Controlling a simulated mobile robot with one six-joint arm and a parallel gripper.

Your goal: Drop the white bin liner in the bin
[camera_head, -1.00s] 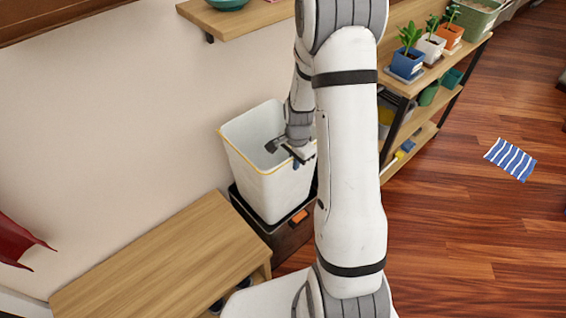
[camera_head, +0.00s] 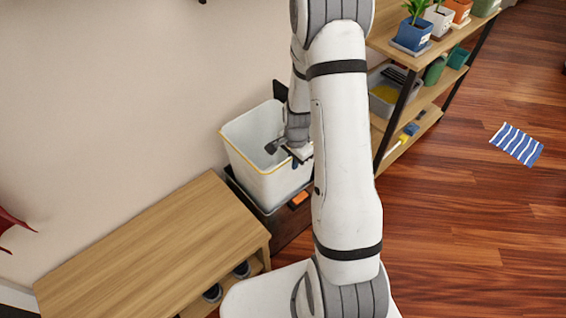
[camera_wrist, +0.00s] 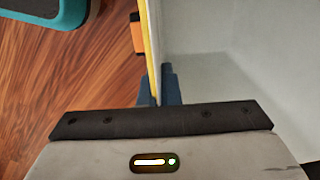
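The white bin liner (camera_head: 268,186) is a tapered open tub with a yellow rim. It stands upright over the dark brown bin (camera_head: 287,230) by the wall, and its lower end appears to be inside the bin's opening. How deep it sits cannot be told. My gripper (camera_head: 299,158) is at the liner's right-hand rim. In the wrist view the blue fingertips (camera_wrist: 158,88) lie on both sides of the liner's wall, shut on it. The liner's pale inside (camera_wrist: 235,70) fills the right of that view. My arm hides part of the bin's right side.
A wooden bench (camera_head: 150,250) with shoes (camera_head: 213,292) under it stands close left of the bin. A shelf rack with potted plants (camera_head: 412,35) and a grey tub (camera_head: 390,92) stands to the right. A striped blue cloth (camera_head: 517,144) lies on open floor.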

